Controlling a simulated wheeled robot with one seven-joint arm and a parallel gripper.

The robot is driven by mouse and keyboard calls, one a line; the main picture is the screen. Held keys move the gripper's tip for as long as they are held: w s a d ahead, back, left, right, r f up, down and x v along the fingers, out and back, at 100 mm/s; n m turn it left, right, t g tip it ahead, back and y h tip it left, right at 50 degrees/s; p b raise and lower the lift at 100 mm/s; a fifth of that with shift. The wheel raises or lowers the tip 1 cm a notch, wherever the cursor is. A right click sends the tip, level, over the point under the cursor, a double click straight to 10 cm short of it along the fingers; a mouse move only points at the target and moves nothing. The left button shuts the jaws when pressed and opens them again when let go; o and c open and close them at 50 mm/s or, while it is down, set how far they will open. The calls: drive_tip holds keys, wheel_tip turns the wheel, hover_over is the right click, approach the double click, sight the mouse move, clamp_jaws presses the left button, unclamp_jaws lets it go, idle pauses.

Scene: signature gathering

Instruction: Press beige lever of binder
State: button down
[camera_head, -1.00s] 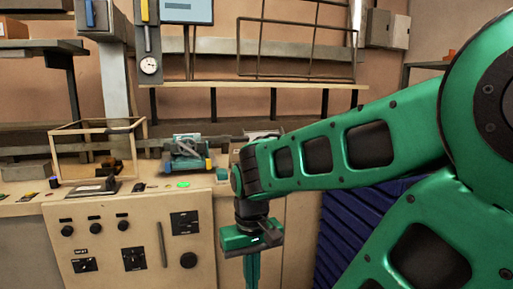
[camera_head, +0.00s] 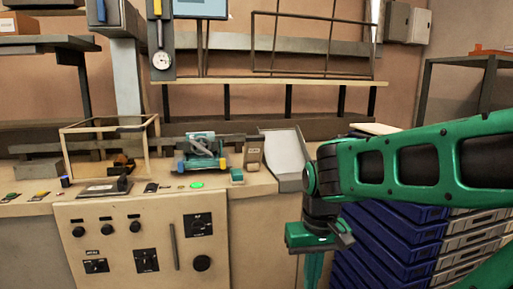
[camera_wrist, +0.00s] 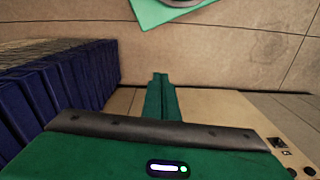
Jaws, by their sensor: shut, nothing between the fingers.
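A teal machine (camera_head: 203,150), which looks like the binder, stands on the bench with yellow and blue parts at its front. A greyish bar lies across its top. I cannot clearly make out a beige lever on it. My gripper (camera_head: 313,270) hangs fingers-down in front of the bench, to the right of and lower than the machine, and apart from it. In the wrist view its fingers (camera_wrist: 160,97) are together and empty, and the machine does not show there.
A small beige-brown block (camera_head: 253,152), a small teal box (camera_head: 237,175) and a grey open tray (camera_head: 284,157) sit right of the machine. A wooden-framed case (camera_head: 107,148) stands left. Blue crates (camera_head: 395,245) are stacked at the right. A control panel (camera_head: 145,240) fronts the bench.

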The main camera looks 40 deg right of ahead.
drive_tip(key=w+d+n+t+h, duration=0.35)
drive_tip(key=w+d, duration=0.35)
drive_tip(key=w, duration=0.5)
drive_tip(key=w+d+n+t+h, duration=0.2)
drive_tip(key=w+d+n+t, duration=0.15)
drive_tip(key=w+d, duration=0.55)
drive_tip(key=w+r+n+t+h, duration=0.4)
drive_tip(key=w+r+n+t, duration=0.7)
drive_tip(key=w, duration=0.4)
drive_tip(key=shift+d+r+n+t, duration=0.35)
drive_tip(key=shift+n+t, duration=0.25)
drive_tip(key=shift+t, duration=0.6)
